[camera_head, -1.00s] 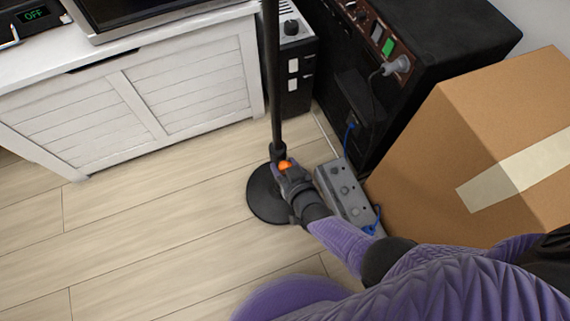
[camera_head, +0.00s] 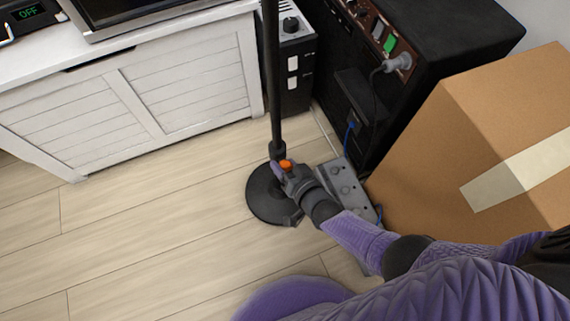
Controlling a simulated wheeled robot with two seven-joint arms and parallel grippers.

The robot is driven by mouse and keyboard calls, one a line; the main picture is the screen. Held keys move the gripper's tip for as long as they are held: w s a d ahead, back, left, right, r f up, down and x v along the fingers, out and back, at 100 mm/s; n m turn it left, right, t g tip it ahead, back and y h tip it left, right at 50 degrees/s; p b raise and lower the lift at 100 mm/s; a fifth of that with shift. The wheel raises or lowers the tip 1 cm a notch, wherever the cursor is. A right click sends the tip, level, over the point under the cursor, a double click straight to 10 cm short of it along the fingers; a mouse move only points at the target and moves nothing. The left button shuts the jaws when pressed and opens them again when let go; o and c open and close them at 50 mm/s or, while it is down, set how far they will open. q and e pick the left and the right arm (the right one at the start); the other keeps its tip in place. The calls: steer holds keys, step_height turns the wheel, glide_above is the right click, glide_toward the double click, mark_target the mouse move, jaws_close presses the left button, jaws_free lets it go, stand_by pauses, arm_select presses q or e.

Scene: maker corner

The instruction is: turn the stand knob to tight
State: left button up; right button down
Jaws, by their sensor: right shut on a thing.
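The stand is a black pole (camera_head: 272,70) rising from a round black base (camera_head: 263,200) on the floor. Its orange knob (camera_head: 286,164) sits low on the pole, just above the base. My right gripper (camera_head: 284,168) comes in from the lower right and is shut on the knob, with part of the orange showing between its fingers. Any tight or loose marking on the knob is too small to see. My left gripper is not in view.
A grey pedal box (camera_head: 344,180) with a blue cable lies right of my right gripper. A black amplifier (camera_head: 440,45) and a cardboard box (camera_head: 470,130) stand to the right. A white cabinet (camera_head: 130,95) is behind left. The floor at left is clear.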

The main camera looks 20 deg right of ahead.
steer(key=shift+m+y, duration=0.6)
steer(key=shift+m, duration=0.4)
steer(key=shift+c, duration=0.6)
jaws_free()
steer(key=shift+d, duration=0.1)
steer(key=shift+s+r, duration=0.1)
steer(key=shift+s, duration=0.1)
arm_select(q)
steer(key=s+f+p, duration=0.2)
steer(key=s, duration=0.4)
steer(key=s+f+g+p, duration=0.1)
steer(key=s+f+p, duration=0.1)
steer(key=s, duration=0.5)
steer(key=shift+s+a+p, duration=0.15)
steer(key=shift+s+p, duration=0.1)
steer(key=shift+p, duration=0.1)
arm_select(e)
steer(key=v, duration=0.9)
steer(key=shift+s+f, duration=0.2)
steer(key=shift+s, duration=0.1)
